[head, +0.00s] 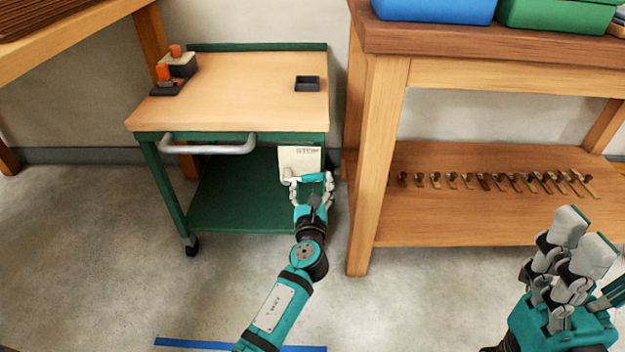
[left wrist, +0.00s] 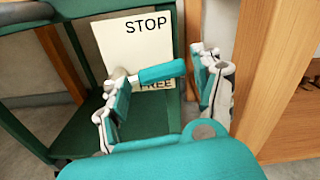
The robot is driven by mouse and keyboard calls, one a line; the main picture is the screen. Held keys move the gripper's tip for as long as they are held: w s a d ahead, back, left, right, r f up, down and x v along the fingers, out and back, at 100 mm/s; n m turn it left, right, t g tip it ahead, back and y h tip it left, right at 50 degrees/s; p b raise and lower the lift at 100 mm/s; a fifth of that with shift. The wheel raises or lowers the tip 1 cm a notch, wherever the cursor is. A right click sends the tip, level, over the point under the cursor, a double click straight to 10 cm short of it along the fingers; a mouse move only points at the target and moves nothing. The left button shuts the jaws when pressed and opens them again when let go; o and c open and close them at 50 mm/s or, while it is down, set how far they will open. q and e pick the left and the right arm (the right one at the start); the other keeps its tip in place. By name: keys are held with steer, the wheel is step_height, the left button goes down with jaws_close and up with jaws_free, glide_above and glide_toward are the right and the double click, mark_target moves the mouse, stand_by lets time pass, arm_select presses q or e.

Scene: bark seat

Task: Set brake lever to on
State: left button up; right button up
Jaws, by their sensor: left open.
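The brake lever (left wrist: 163,71) has a teal handle. It points right and slightly up from a pale pivot, between the words STOP and FREE on a cream plate (left wrist: 117,45), and partly covers FREE. The plate (head: 300,157) hangs on the right side of the green cart. My left gripper (head: 312,188) is open in front of the plate. In the left wrist view its fingers (left wrist: 160,95) stand either side of the handle; I cannot tell whether they touch it. My right gripper (head: 584,238) is at the lower right, away from the cart; its opening is unclear.
The cart (head: 235,95) has a wooden top with an orange-and-black device (head: 175,70), a small dark tray (head: 307,83) and a grey handle (head: 208,148). A wooden workbench (head: 376,165) stands close to its right. Open floor lies in front.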

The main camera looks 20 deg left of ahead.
mark_target(312, 177)
arm_select(q)
steer(key=shift+b+x, duration=0.45)
steer(key=shift+x, duration=1.6)
steer(key=shift+c, duration=0.4)
jaws_close()
steer(key=shift+a, duration=0.1)
